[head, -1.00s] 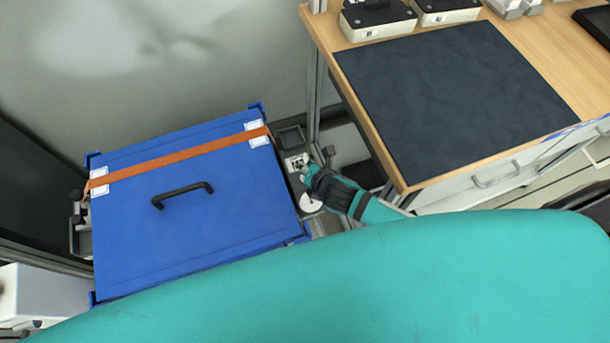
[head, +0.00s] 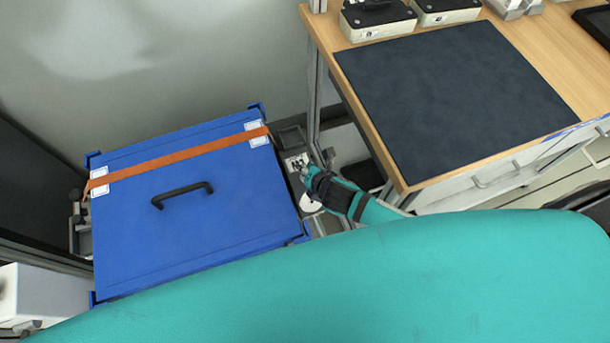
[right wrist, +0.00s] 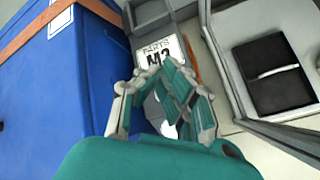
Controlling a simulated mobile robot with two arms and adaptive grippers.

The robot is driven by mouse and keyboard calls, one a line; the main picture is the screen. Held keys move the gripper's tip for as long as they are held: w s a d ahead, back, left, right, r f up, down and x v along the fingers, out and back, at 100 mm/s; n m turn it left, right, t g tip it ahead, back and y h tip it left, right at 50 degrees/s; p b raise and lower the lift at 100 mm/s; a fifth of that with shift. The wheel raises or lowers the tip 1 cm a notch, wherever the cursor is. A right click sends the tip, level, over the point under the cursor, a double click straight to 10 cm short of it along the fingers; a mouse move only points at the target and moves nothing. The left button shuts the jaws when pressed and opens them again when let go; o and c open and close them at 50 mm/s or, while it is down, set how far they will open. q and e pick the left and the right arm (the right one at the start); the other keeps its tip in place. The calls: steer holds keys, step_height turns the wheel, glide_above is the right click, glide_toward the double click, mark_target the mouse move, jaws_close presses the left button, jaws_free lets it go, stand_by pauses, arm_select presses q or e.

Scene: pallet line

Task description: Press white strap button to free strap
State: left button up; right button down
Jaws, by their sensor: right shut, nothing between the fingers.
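A blue box (head: 200,235) with a black handle (head: 182,195) stands at the left of the head view. An orange strap (head: 185,157) lies across its lid, still taut-looking. A white round disc (head: 311,203), possibly the strap button, shows beside the box under my right gripper (head: 304,170). I cannot tell whether the gripper touches anything. My left gripper is out of view.
A wooden bench (head: 585,85) with a dark mat (head: 450,95) stands to the right, its leg close to my right gripper. A grey tray (head: 291,138) lies between box and bench. My right arm works in this narrow gap.

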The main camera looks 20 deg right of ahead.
steer(key=shift+f+b, duration=0.3)
steer(key=shift+f, duration=0.4)
stand_by(0.4)
stand_by(0.3)
steer(key=shift+r+p, duration=1.1)
steer(key=shift+p, duration=0.2)
step_height(320, 180, up, 5)
steer(key=p, duration=0.5)
steer(key=shift+r+p, duration=0.1)
steer(key=shift+p, duration=0.3)
